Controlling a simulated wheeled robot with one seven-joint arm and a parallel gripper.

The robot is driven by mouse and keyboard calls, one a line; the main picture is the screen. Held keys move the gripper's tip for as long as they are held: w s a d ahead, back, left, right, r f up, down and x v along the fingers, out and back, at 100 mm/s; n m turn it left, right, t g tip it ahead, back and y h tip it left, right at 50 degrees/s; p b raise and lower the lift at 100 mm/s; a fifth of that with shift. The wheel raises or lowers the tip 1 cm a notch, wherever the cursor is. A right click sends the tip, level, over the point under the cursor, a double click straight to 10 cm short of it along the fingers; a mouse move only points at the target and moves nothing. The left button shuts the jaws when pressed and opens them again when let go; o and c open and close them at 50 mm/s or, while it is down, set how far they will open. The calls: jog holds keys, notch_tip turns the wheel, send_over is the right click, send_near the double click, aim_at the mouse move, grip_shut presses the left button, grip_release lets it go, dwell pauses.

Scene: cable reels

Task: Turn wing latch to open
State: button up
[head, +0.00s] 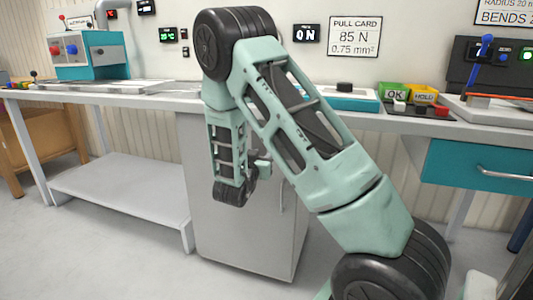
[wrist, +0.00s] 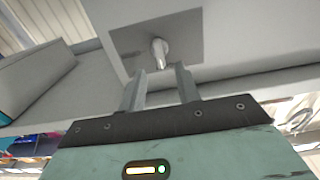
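The wing latch (wrist: 159,54) shows in the wrist view as a small silver metal piece sticking out from a grey square plate (wrist: 190,48) on a pale grey face. My gripper (wrist: 160,73) is open in the wrist view, its two fingers apart below the latch. The latch lies in line with the gap between the fingertips, and nothing is held. I cannot tell whether a finger touches it. In the head view my arm stands in front of the grey cabinet (head: 285,225) under the bench, and the latch is not visible there.
The white bench (head: 150,95) runs above the cabinet, with a low shelf (head: 120,205) at left. A teal drawer (head: 480,170) with a handle is at right. A teal device (head: 90,58) and OK and HOLD bins (head: 410,93) stand on the bench. Floor at left is clear.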

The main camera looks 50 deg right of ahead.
jog(key=shift+b+x, duration=0.3)
jog(key=shift+x, duration=2.4)
grip_shut()
